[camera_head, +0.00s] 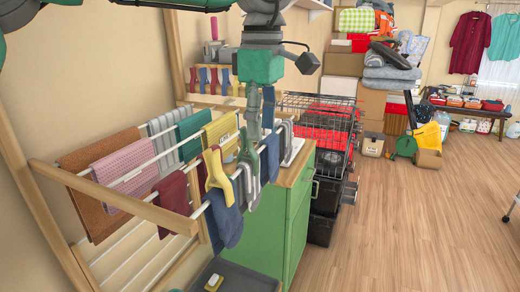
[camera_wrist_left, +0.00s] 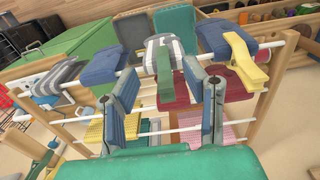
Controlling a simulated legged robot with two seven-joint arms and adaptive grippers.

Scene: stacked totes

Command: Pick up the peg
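A green peg (camera_head: 248,152) is clipped over a striped grey cloth on the front rail of the wooden drying rack (camera_head: 115,197). It also shows in the left wrist view (camera_wrist_left: 163,76). A yellow peg (camera_head: 217,176) sits on the same rail over a blue sock, and shows in the left wrist view (camera_wrist_left: 243,62). My left gripper (camera_head: 262,132) points down just above the rail by the green peg. In the left wrist view its two fingers (camera_wrist_left: 162,72) are apart, with the green peg seen between their tips; contact cannot be told. My right gripper is out of view.
Several cloths hang close together on the rack rails. A green cabinet (camera_head: 282,228) stands right behind the rack, with wire baskets (camera_head: 318,105) beyond it. A grey tray (camera_head: 240,278) lies low in front. The wooden floor (camera_head: 425,225) to the right is clear.

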